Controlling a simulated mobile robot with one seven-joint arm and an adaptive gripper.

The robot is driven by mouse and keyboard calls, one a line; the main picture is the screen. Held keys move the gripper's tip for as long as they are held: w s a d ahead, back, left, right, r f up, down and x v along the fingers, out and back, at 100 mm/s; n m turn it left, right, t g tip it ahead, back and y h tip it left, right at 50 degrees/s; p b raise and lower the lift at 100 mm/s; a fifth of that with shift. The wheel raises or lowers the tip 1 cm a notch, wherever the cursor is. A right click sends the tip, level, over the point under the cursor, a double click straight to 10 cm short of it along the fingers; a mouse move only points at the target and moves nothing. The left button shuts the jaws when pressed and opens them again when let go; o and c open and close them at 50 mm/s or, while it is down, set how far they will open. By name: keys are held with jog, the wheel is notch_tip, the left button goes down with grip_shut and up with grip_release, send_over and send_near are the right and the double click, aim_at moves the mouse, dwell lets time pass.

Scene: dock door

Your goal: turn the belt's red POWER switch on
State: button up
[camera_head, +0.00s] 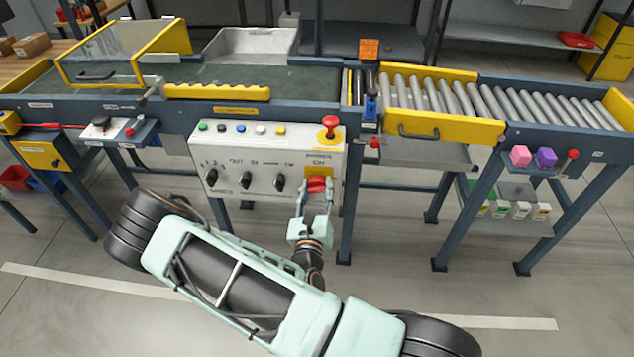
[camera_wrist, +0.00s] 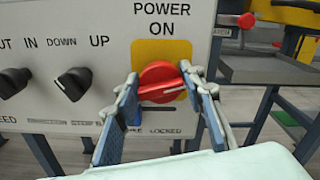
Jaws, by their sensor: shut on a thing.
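The red POWER switch (camera_head: 317,184) is a round rotary knob on a yellow plate at the lower right of the light grey control panel (camera_head: 222,152). In the wrist view the switch (camera_wrist: 160,74) shows a raised bar lying near level, tilted slightly, with a pale line toward the right. "ON" is printed above it and "LOCKED" below right; other lettering is hidden behind my fingers. My gripper (camera_head: 316,190) reaches up from below. In the wrist view its blue-padded fingers (camera_wrist: 159,84) are closed on the knob's left and right sides.
A red mushroom button (camera_head: 330,127) stands above the switch. Several black knobs (camera_head: 245,179) are on its left. A blue table leg (camera_head: 346,215) stands just right of the panel. The roller conveyor (camera_head: 490,100) extends right. Open floor lies below.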

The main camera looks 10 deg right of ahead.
jog(key=n+p, duration=0.3)
jog(key=shift+a+r+n, duration=0.1)
jog(key=shift+n, duration=0.3)
jog(key=n+p, duration=0.1)
jog(key=n, duration=0.2)
jog(key=shift+n+p, duration=0.3)
jog(key=shift+p, duration=0.1)
jog(key=n, duration=0.1)
jog(key=n+p, duration=0.1)
jog(key=n, duration=0.2)
jog(key=shift+a+f, duration=0.1)
jog(key=shift+f, duration=0.15)
jog(key=shift+f+n+p, duration=0.1)
jog(key=shift+n+p, duration=0.4)
jog(key=shift+n, duration=1.1)
jog(key=o, duration=1.2)
jog(key=shift+c, duration=0.2)
jog(key=v, duration=1.2)
